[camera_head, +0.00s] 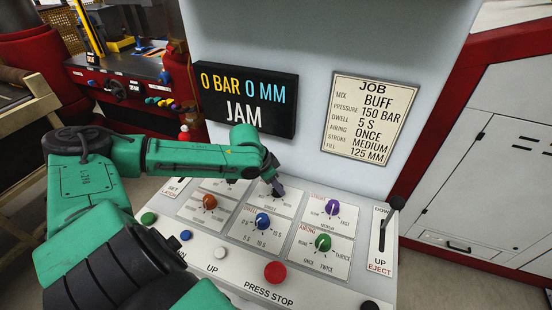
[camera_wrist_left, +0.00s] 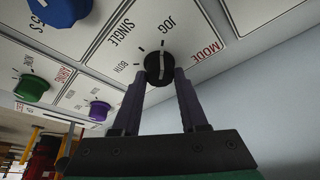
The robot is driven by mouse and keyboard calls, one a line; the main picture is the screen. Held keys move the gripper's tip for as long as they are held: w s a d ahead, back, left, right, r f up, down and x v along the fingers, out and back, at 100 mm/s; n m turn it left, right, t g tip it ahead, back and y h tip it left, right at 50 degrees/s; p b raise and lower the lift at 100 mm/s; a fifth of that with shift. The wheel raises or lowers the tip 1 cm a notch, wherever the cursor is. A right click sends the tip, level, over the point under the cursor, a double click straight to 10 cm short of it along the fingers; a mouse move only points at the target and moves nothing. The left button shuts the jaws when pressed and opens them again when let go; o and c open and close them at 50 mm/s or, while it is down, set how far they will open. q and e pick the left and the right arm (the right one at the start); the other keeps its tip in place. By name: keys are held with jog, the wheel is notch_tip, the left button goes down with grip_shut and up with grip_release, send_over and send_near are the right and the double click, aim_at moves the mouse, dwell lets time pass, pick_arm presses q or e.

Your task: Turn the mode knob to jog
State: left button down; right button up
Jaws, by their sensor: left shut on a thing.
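The mode knob (camera_wrist_left: 158,68) is a small black round knob. In the left wrist view, BOTH, SINGLE and JOG are printed around it, with MODE in red beside it. A pale line on the knob runs nearly up and down the picture, its upper end towards the tick by JOG. My left gripper (camera_wrist_left: 161,76) has its two dark purple fingers on either side of the knob, shut on it. In the head view, my left gripper (camera_head: 277,188) is at the top middle of the panel and hides the knob. My right gripper is not in view.
A red press stop button (camera_head: 275,271) sits in front. An eject lever (camera_head: 390,217) stands right. The display (camera_head: 245,98) reads JAM.

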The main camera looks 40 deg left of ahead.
pick_arm(q)
jog(key=shift+c, duration=2.2)
grip_release()
jog(key=shift+s+a+r, duration=0.15)
jog(key=shift+r, duration=0.4)
jog(key=p+v, duration=0.2)
jog(key=v, duration=1.1)
jog(key=shift+r, duration=0.15)
jog(key=shift+s, duration=0.1)
